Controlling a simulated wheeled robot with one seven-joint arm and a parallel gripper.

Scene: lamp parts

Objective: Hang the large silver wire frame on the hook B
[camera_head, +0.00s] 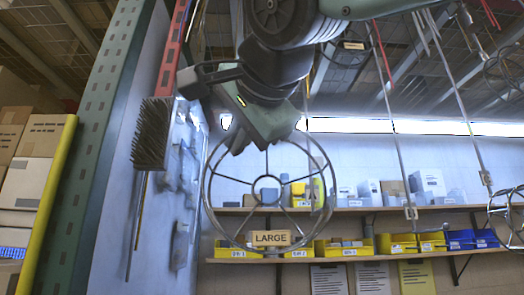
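The large silver wire frame (332,196) is a round wire ring with spokes, a small centre ring and a wooden tag reading "LARGE" (271,238). It hangs upright in the middle of the view, facing me. My gripper (250,147) is at the top of the ring and appears shut on its rim; the fingers and gripper body hide the exact contact. Several thin rods hang from above, one with a small tag (411,213) and one with another tag (486,178). No letter is readable on them, so I cannot tell which is hook B.
Wall shelves with yellow bins (396,244), blue bins (472,240) and boxes (429,182) stand behind. Another wire frame (510,216) hangs at the right edge, and one (352,46) hangs at the top. A brush (152,134) hangs by the left panel.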

